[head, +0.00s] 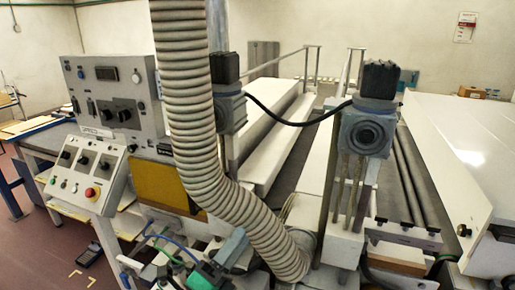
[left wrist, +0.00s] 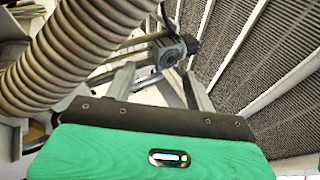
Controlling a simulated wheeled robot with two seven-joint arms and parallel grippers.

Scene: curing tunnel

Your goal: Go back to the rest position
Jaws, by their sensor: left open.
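My left gripper (head: 226,258) is low in the head view, close to the ribbed hose's lower bend and partly hard to make out against the machine. In the left wrist view, my left gripper (left wrist: 160,82) shows two grey fingers spread apart on a dark mount, behind a green housing. Nothing is between the fingers. My right gripper is not in view.
A thick ribbed hose (head: 190,110) runs down in front of the machine; it also shows in the left wrist view (left wrist: 75,55). A control panel (head: 88,172) stands left. A motor unit (head: 367,130) and a white cover (head: 465,150) are right. Floor (head: 30,245) shows at left.

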